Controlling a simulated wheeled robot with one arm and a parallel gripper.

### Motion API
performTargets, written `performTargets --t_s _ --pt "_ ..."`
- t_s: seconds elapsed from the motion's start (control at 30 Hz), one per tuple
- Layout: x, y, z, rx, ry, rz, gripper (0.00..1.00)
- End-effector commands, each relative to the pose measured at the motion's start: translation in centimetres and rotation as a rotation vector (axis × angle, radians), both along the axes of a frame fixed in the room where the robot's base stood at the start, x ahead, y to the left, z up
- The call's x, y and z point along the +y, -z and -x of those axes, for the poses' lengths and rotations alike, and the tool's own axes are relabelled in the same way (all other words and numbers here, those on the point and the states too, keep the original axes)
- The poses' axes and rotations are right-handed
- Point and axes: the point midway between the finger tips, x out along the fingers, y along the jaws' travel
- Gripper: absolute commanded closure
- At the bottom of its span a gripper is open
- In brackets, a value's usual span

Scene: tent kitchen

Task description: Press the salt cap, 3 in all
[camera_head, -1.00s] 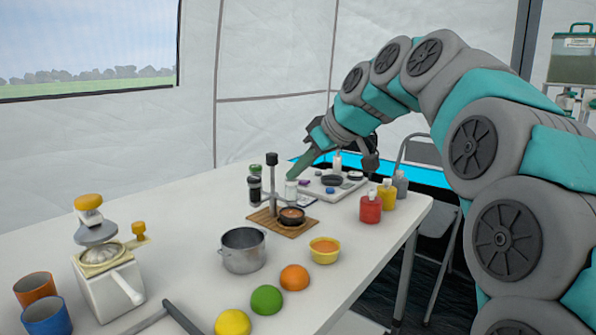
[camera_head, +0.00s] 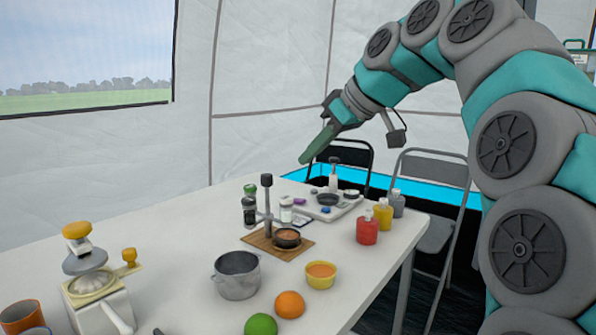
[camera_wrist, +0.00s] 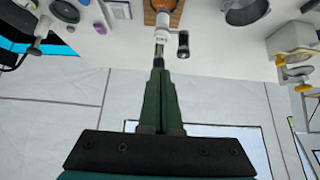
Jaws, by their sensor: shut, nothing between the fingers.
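In the wrist view the closed fingertips (camera_wrist: 158,68) overlap the line of the post. A dark jar (camera_wrist: 183,46) shows beside it there.
A wooden board (camera_head: 262,242) with a small pan sits in front of the shaker. A white tray (camera_head: 345,207) with small items lies behind right. Red (camera_head: 367,230) and yellow (camera_head: 383,213) bottles stand near the right edge. A metal pot (camera_head: 238,275) and fruit are nearer.

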Motion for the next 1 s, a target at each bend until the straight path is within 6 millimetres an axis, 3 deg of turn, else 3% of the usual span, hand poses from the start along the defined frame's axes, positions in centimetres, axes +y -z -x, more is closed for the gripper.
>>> performTargets --t_s 0.3,1.0 --pt "-1.7 -2.4 1.3 -0.005 0.001 -0.001 1.0" --pt "-1.9 -2.7 1.5 -0.004 0.001 -0.001 1.0"
